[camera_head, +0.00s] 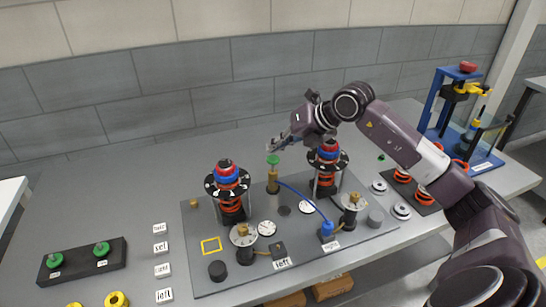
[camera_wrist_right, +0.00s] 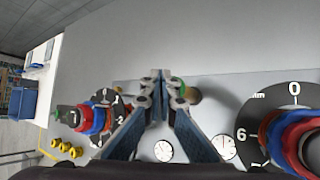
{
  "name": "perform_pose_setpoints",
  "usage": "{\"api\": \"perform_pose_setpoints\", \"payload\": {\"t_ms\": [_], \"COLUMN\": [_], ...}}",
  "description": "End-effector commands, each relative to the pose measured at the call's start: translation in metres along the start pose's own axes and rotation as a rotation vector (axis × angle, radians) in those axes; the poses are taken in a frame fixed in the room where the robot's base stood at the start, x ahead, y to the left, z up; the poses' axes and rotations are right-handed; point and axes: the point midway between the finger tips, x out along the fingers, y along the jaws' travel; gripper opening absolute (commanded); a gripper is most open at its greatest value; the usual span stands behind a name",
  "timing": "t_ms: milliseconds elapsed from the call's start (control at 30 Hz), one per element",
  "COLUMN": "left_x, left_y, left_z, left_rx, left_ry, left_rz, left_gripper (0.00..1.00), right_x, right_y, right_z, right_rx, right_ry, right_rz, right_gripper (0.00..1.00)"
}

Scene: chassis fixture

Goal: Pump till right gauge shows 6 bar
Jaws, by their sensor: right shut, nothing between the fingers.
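My right gripper (camera_head: 280,144) is shut and empty, just above the green knob (camera_head: 273,160) of the brass pump (camera_head: 272,183). In the wrist view my fingers (camera_wrist_right: 160,75) meet in front of the green knob (camera_wrist_right: 178,88) and partly hide it; I cannot tell whether they touch it. A blue hose (camera_head: 303,193) runs from the pump to a blue connector (camera_head: 327,229) on the right side. The right white gauge (camera_head: 306,207) and left white gauge (camera_head: 267,228) lie face up on the grey plate (camera_head: 205,270). Their needles are too small to read. My left gripper is not visible.
Two spring units with red and blue tops, left (camera_head: 227,184) and right (camera_head: 326,164), flank the pump. Brass-topped fittings (camera_head: 243,236) stand in front. A black block with green knobs (camera_head: 82,262) and label blocks (camera_head: 162,270) lie left. A blue press (camera_head: 455,105) stands at right.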

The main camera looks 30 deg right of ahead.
Motion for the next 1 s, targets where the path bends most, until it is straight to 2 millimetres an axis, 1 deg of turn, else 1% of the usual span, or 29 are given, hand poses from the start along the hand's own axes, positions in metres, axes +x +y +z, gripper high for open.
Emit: {"api": "perform_pose_setpoints", "payload": {"t_ms": [200,467,1000], "left_x": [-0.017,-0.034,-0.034], "left_y": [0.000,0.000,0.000], "left_z": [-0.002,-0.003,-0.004], "left_rx": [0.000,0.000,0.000], "left_ry": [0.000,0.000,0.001], "left_rz": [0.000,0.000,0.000], "left_gripper": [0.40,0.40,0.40], "right_x": [-0.016,-0.033,-0.034], "right_y": [0.012,0.024,0.024], "right_z": [0.012,0.024,0.025], "right_rx": [-0.001,0.000,0.000], "right_ry": [-0.002,-0.001,-0.001], "right_rz": [0.000,0.001,0.000], "right_gripper": [0.00,0.00,0.00]}}
